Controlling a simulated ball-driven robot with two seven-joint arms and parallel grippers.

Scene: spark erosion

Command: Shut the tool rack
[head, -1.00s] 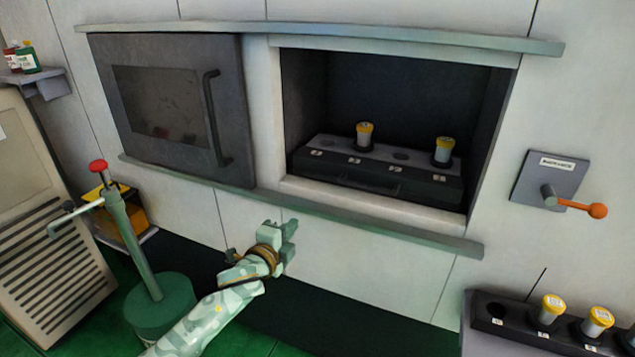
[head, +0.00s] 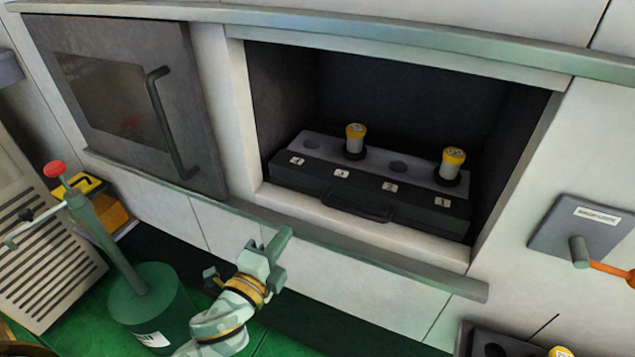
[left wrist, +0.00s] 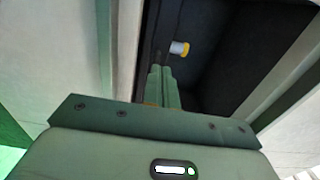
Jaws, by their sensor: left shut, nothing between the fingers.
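The tool rack (head: 352,193) is a dark drawer-like block with a handle (head: 357,206) on its front, inside an open recess in the wall. It has numbered slots; two hold yellow-capped tools (head: 355,141) (head: 452,165). Its front sits close behind the sill. My left gripper (head: 284,240) is in front of and below the recess, apart from the rack. In the left wrist view its closed fingers (left wrist: 163,88) point toward the dark opening, where one yellow-capped tool (left wrist: 180,48) shows. My right gripper is not in view.
A grey sliding door (head: 125,105) with window and handle stands left of the opening, between an upper rail (head: 400,45) and a lower rail (head: 340,245). A lever plate (head: 580,228) is at right. A second rack (head: 475,340) is at lower right, a green pump (head: 150,300) at left.

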